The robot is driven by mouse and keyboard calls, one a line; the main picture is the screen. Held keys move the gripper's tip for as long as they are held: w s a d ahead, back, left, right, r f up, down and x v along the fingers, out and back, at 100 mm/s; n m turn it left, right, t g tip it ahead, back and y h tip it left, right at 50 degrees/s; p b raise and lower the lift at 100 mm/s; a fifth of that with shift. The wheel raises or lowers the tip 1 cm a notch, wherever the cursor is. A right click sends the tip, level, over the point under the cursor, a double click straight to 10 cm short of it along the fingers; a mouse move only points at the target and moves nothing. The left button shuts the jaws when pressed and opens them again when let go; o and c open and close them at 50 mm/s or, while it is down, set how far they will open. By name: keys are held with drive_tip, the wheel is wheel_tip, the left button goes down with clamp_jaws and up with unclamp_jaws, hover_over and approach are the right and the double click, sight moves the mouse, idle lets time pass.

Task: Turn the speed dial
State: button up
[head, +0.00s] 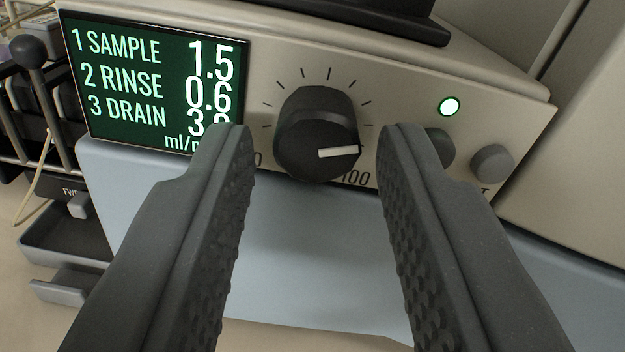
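The speed dial (316,133) is a black round knob on a beige front panel, in the middle of the head view. Its white pointer line points right, a little above the "100" mark. Tick marks ring its upper side, and the end of a "0" label shows at its lower left. My gripper (316,142) is open, with one dark textured finger on each side of the dial. A gap shows between each finger and the knob, and I see no contact. The left finger hides part of the low-end label.
A green display (150,80) left of the dial reads 1 SAMPLE 1.5, 2 RINSE 0.6 and 3 DRAIN, partly covered. Black levers (30,55) stand at far left.

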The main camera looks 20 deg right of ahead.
drive_tip(key=v, duration=1.3)
drive_tip(key=shift+p, duration=0.35)
drive_tip(key=shift+w, duration=0.1)
drive_tip(key=s+a+r+y, duration=0.1)
drive_tip(key=s+a+r, duration=0.1)
drive_tip(key=a+r, duration=0.5)
drive_tip(key=s+a+r, duration=0.2)
drive_tip(key=a+r, duration=0.1)
drive_tip(key=r, duration=0.8)
drive_tip(key=s+a+r+g+y, duration=0.1)
drive_tip(key=s+a+r, duration=0.4)
drive_tip(key=s+r, duration=0.3)
drive_tip(key=s+a+r+g+y, duration=0.1)
drive_tip(key=s+a+r+y, duration=0.1)
drive_tip(key=s+a+r, duration=0.3)
drive_tip(key=s+r, duration=0.4)
drive_tip(key=s, duration=0.1)
drive_tip(key=shift+s+a+n+y, duration=0.15)
drive_tip(key=shift+a+n+y, duration=0.15)
drive_tip(key=shift+a, duration=0.1)
drive_tip(key=shift+o, duration=0.5)
